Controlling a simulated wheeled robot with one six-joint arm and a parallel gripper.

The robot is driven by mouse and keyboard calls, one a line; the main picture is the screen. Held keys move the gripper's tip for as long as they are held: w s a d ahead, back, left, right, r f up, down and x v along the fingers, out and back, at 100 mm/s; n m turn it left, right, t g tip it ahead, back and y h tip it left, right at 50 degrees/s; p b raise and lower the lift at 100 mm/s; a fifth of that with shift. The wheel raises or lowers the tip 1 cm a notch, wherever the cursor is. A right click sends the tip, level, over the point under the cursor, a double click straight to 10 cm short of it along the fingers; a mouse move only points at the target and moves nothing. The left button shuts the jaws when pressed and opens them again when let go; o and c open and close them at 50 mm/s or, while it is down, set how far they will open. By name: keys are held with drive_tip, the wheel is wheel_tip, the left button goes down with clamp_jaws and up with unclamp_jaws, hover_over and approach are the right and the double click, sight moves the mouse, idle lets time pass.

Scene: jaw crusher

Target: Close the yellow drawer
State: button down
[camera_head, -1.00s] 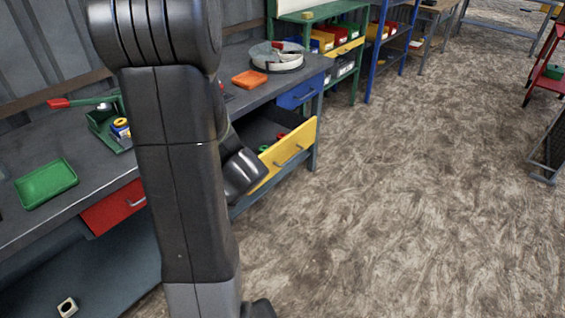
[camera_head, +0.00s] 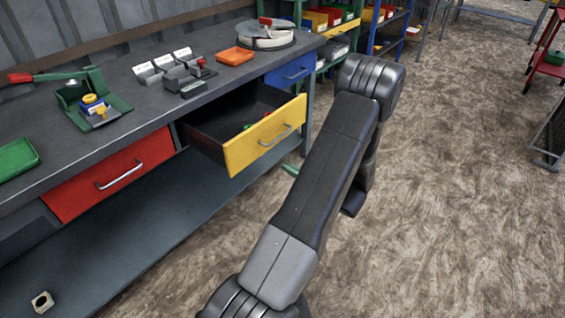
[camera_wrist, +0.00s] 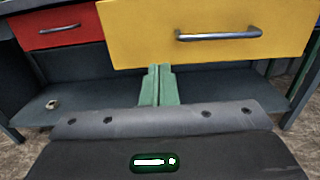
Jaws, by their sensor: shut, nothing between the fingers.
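The yellow drawer (camera_head: 262,138) is pulled well out from the grey workbench, and its dark inside shows with small green and red items in it. Its silver handle (camera_head: 275,135) is on the front face. In the wrist view the yellow drawer front (camera_wrist: 225,25) fills the upper right, with its handle (camera_wrist: 218,34) above and right of my gripper. My gripper (camera_wrist: 159,72) has green fingers pressed together with nothing between them, low in front of the drawer's bottom edge. I cannot tell whether it touches the drawer. In the head view my arm hides most of the gripper.
A red drawer (camera_head: 110,172) left of it and a blue drawer (camera_head: 291,70) right of it are shut. The bench top (camera_head: 150,100) carries a green lever tool, labelled boxes and an orange tray (camera_head: 235,56). A lower shelf (camera_head: 110,240) runs below. The floor at right is open.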

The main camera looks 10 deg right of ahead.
drive_tip(key=x, duration=1.3)
drive_tip(key=shift+a, duration=0.1)
drive_tip(key=b, duration=0.7)
approach(211, 134)
drive_tip(key=w+a+r, duration=0.1)
drive_tip(key=w+a, duration=0.1)
drive_tip(key=w+a+r, duration=0.2)
drive_tip(key=w, duration=0.1)
drive_tip(key=w+a+r, duration=0.1)
drive_tip(key=w+a, duration=0.1)
drive_tip(key=shift+w+r, duration=0.2)
drive_tip(key=shift+r, duration=0.05)
drive_tip(key=shift+w+a, duration=0.1)
drive_tip(key=shift+w, duration=0.1)
drive_tip(key=shift+w+r, duration=0.15)
drive_tip(key=shift+r, duration=0.15)
drive_tip(key=shift+a+r, duration=0.1)
drive_tip(key=shift+r, duration=0.05)
